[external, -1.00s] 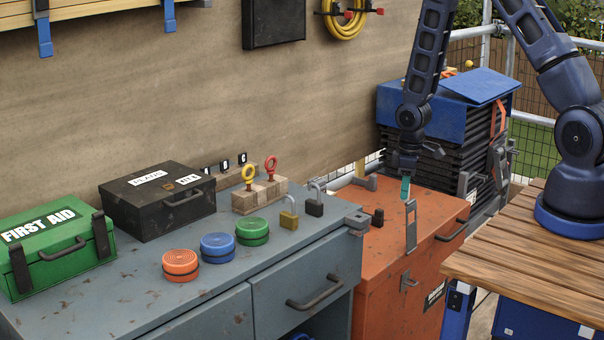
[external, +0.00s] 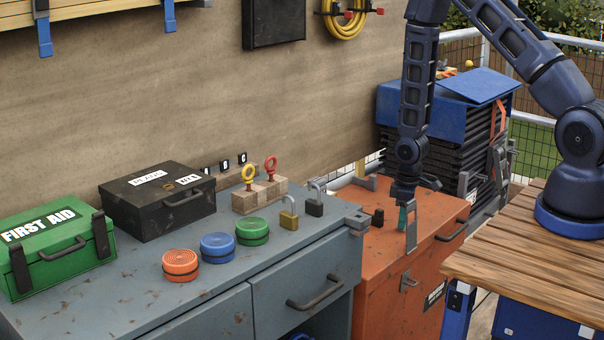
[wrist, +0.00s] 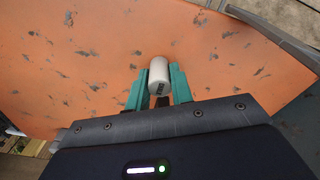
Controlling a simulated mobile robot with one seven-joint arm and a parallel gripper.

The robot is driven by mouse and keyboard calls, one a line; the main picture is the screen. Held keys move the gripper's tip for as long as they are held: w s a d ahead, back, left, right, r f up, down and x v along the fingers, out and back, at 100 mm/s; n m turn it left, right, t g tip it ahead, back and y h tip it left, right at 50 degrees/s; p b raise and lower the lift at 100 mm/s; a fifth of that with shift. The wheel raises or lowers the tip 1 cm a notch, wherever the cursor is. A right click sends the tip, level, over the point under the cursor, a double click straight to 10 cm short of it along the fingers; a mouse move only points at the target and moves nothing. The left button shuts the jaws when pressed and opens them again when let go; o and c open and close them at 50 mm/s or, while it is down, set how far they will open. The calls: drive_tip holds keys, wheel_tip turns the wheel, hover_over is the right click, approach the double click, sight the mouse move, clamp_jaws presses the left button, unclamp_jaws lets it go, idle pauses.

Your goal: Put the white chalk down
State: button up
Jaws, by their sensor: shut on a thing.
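The white chalk (wrist: 158,74) is a short pale cylinder with a small dark mark, seen in the wrist view between the two teal fingers of my gripper (wrist: 157,84). The fingers are shut on it, one at each side. The orange surface of the chest lid (wrist: 90,62) lies below it. In the external view my gripper (external: 402,217) points down over the orange chest (external: 385,262), close above its lid near the front. The chalk is hidden there, and I cannot tell whether it touches the lid.
A grey hasp (external: 411,232) is at the chest's front. The grey workbench (external: 125,285) is to the left, with padlocks, round tins and boxes. Much of the lid is bare.

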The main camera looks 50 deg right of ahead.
drive_tip(key=o, duration=0.9)
drive_tip(key=shift+o, duration=0.2)
drive_tip(key=s+a+r+m+t+h, duration=0.1)
drive_tip(key=s+r, duration=0.2)
drive_tip(key=r, duration=1.7)
drive_tip(key=s+a+r+m+t, duration=0.15)
drive_tip(key=s+r, duration=0.25)
drive_tip(key=r, duration=1.5)
drive_tip(key=s+a+r+m+t, duration=0.1)
drive_tip(key=s+a+r+m, duration=0.2)
drive_tip(key=s+r, duration=1.3)
drive_tip(key=s, duration=0.3)
drive_tip(key=shift+a+y, duration=0.3)
drive_tip(key=shift+y, duration=0.1)
